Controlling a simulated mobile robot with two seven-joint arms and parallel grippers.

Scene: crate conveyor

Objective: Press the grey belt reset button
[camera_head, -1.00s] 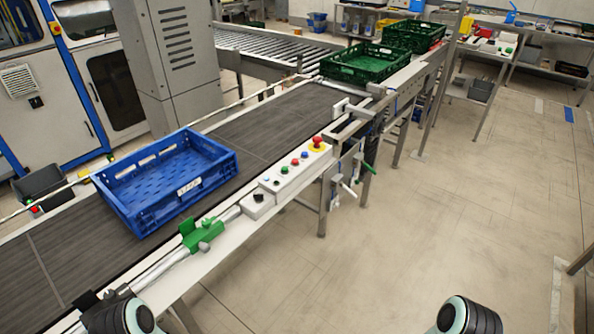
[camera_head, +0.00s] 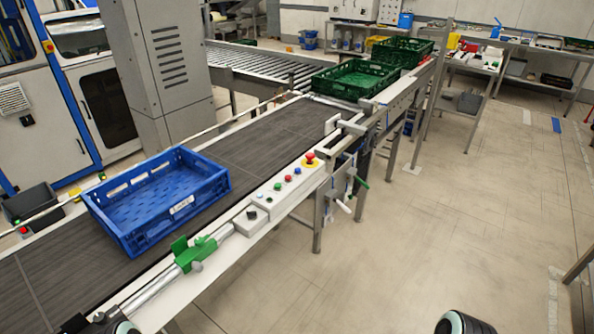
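A white control box (camera_head: 284,186) sits on the near rail of the conveyor, about the middle of the view. The buttons are too small for me to single out a grey one with certainty. Only parts of my arms show at the bottom edge, well short of the box. Neither gripper is in view.
A blue crate (camera_head: 128,238) stands on the dark belt (camera_head: 240,150), left of the control box. A green clamp (camera_head: 194,254) juts from the near rail. Green crates (camera_head: 340,90) are at the far end. The floor right of the conveyor is clear.

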